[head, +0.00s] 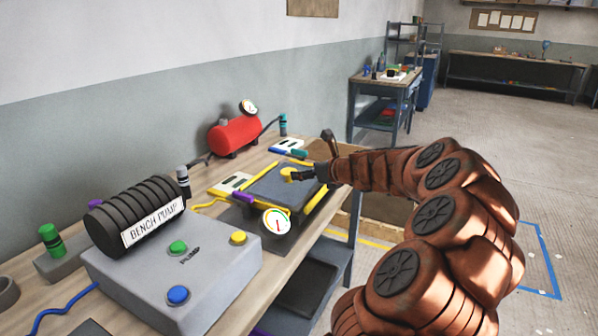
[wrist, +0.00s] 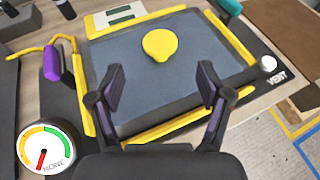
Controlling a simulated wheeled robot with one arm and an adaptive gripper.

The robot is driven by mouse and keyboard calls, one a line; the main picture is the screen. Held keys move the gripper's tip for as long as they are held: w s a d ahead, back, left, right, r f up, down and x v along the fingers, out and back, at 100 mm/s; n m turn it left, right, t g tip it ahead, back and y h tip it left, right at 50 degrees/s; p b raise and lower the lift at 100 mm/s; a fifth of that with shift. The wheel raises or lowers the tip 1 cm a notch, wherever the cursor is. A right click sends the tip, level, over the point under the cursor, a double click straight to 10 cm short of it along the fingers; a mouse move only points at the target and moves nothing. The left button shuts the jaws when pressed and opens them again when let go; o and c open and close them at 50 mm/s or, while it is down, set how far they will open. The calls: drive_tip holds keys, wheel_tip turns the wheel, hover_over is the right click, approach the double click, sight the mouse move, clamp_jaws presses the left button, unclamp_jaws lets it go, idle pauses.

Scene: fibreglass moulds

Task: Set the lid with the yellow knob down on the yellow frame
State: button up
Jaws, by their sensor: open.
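The lid (wrist: 135,95) is a flat grey-blue plate with a round yellow knob (wrist: 160,45) on top. It lies within the yellow frame (wrist: 238,42), whose strips run along its edges; I cannot tell how closely it sits. In the head view the lid (head: 268,188) and the yellow frame (head: 302,168) are partly hidden by my arm. My gripper (wrist: 160,82) is open and empty, its two dark fingers apart over the lid, on the near side of the knob. In the head view my gripper (head: 300,175) is beside the knob.
A round gauge (wrist: 43,148) stands at the frame's near left corner, beside a purple knob (wrist: 51,62). A white VENT button (wrist: 268,63) is at the right. A grey pump box (head: 180,270) with coloured buttons and a red tank (head: 235,135) stand on the bench.

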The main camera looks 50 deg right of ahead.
drive_tip(key=shift+v, duration=2.35)
